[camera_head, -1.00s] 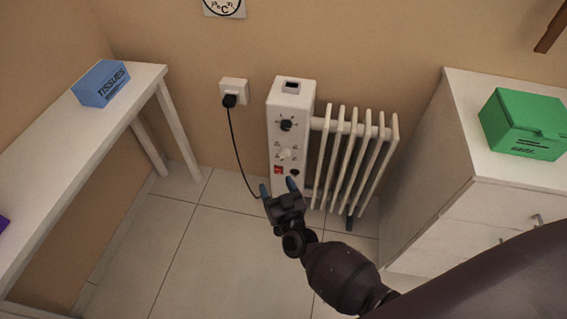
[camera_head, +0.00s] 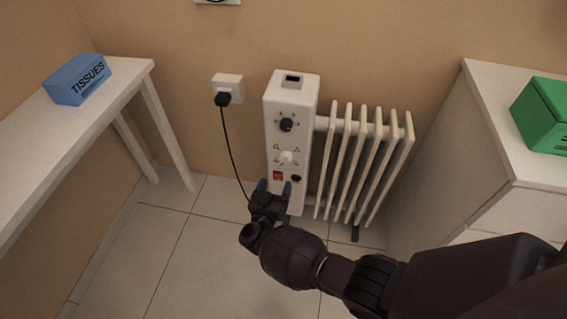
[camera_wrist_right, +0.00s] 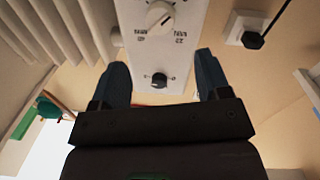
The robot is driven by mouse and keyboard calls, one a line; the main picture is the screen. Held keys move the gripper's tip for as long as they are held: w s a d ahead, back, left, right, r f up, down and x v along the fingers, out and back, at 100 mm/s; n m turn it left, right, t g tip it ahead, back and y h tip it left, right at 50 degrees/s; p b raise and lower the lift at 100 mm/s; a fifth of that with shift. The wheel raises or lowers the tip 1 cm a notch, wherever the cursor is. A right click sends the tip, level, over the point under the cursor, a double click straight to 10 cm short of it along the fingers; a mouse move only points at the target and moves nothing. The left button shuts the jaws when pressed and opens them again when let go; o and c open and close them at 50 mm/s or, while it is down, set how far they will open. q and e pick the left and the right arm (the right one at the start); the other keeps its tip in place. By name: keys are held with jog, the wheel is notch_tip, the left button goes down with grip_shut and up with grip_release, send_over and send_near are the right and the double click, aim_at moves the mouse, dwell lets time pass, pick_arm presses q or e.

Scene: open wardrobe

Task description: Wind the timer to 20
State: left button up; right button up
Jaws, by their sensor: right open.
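The timer looks to be the white knob (camera_head: 287,157) on the heater's white front panel (camera_head: 273,148), with small markings around it. In the right wrist view the knob (camera_wrist_right: 159,15) has a dark pointer slot and labels reading MIN. My right gripper (camera_head: 275,187) is open and empty, in front of the lower panel, just below the white knob in the head view. In the right wrist view its blue fingers (camera_wrist_right: 161,70) frame the panel, with a black knob (camera_wrist_right: 159,80) between them. No contact with the knob shows. My left gripper is out of view.
A black knob (camera_head: 286,124) sits above the white one; a red switch (camera_head: 277,175) and small black part (camera_head: 296,178) sit below. Heater fins (camera_head: 365,165) stand right. A cord (camera_head: 232,150) hangs left. A table (camera_head: 80,125) and a cabinet (camera_head: 490,150) flank the heater.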

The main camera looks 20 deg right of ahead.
aim_at(284, 163)
jog(key=shift+b+x, duration=1.05)
jog(key=shift+x, duration=3.75)
jog(key=shift+s, duration=0.1)
jog(key=c, duration=0.9)
